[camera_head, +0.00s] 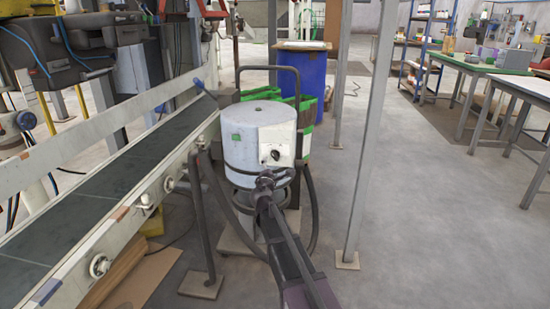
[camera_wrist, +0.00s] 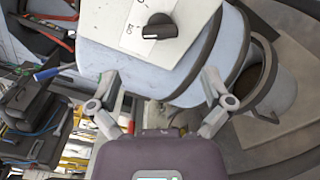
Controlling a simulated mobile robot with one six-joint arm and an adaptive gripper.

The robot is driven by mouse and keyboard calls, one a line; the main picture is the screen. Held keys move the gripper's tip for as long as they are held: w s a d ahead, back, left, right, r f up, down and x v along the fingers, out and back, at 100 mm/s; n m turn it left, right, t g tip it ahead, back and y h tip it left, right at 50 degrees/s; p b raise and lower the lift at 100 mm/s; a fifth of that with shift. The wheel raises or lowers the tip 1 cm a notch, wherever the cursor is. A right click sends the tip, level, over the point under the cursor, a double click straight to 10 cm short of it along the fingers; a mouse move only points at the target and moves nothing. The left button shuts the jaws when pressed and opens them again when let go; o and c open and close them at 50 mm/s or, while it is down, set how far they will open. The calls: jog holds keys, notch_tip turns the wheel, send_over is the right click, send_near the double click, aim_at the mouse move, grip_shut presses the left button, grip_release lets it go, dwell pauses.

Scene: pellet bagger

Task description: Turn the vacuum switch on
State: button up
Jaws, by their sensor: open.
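The vacuum switch is a black rotary knob (camera_wrist: 160,26) on a pale plate (camera_wrist: 130,45) with printed marks. The plate is fixed to the side of the light grey-blue vacuum drum (camera_head: 258,130). In the head view the knob (camera_head: 276,155) is small and faces my arm. My gripper (camera_wrist: 160,85) is open and empty, its two fingers spread below the plate in the wrist view. The knob lies beyond the fingertips, apart from them. In the head view my gripper (camera_head: 268,177) is just below the plate; its fingers are too small to tell apart there.
A conveyor (camera_head: 100,215) runs along the left of the vacuum. A grey post (camera_head: 370,130) stands to its right. A black hose (camera_head: 311,205) hangs beside the drum. Open floor lies at right.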

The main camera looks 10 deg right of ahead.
aim_at(275, 157)
jog(key=x, duration=0.9)
jog(key=c, duration=1.1)
